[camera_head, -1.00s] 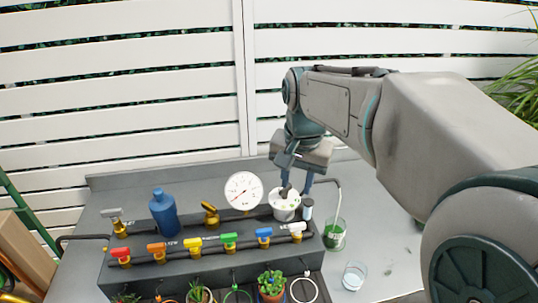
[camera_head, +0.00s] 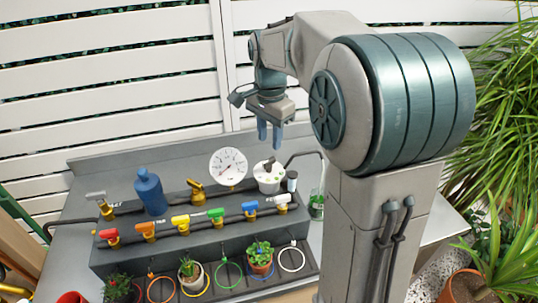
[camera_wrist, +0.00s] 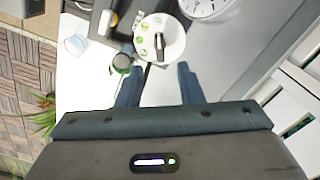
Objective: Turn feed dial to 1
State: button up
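The feed dial (camera_head: 268,178) is a white round unit with a dark pointer knob, standing at the right end of the grey pipe bench. In the wrist view the dial (camera_wrist: 173,42) shows its white face, small coloured marks and the grey pointer. I cannot read which number the pointer is at. My gripper (camera_head: 270,138) is above the dial and apart from it. In the wrist view my gripper (camera_wrist: 158,84) has its two blue fingers spread, with nothing between them.
A white gauge (camera_head: 228,166) stands left of the dial. A blue bottle (camera_head: 150,193) and a row of coloured valves, including a green one (camera_head: 216,215), are on the bench. A glass with green contents (camera_head: 317,205) stands at right. Potted plants (camera_head: 260,256) are in front.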

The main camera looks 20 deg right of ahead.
aim_at(270, 159)
notch_tip(270, 159, down, 6)
jog(key=shift+f, duration=0.25)
grip_shut()
